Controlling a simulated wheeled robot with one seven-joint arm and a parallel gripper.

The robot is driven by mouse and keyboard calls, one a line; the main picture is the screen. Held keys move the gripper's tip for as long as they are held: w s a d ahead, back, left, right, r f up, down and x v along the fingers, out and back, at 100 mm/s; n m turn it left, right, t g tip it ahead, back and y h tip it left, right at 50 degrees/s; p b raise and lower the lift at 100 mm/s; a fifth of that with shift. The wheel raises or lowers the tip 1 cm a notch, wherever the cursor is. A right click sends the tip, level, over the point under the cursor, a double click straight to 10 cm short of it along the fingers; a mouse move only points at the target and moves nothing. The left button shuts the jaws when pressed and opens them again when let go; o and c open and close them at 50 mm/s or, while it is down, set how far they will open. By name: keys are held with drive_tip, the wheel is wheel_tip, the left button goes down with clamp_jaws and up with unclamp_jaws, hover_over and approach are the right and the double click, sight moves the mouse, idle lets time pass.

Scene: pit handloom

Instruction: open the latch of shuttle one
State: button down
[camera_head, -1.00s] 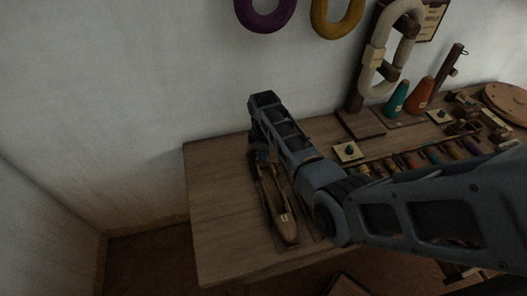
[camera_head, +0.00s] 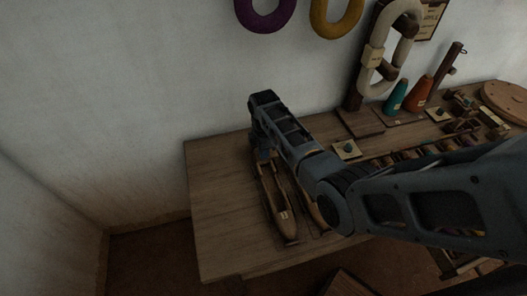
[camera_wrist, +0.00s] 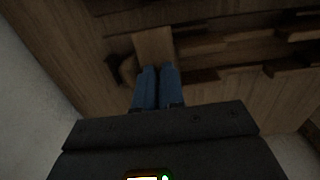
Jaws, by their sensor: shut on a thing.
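A long brown wooden shuttle (camera_head: 279,205) with a small pale label lies on the left part of the table; I take it as shuttle one. My gripper (camera_head: 264,156) points down at its far end. In the wrist view, the two blue fingers (camera_wrist: 158,88) are close together, with only a thin gap. Their tips meet a pale wooden block (camera_wrist: 153,45) at the shuttle's end. They are shut on a small part there, most likely the latch, which the fingers hide. A second shuttle (camera_head: 320,211) lies just right of the first, partly behind my arm.
The wooden table (camera_head: 220,205) is clear left of the shuttles. A row of coloured bobbins lies to the right, partly behind my arm. A pale square with a dark knob (camera_head: 347,150), a teal cone (camera_head: 396,97) and an orange cone (camera_head: 419,94) stand further back. The wall is close behind.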

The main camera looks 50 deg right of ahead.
drive_tip(key=c, duration=1.2)
unclamp_jaws()
drive_tip(key=shift+c, duration=0.2)
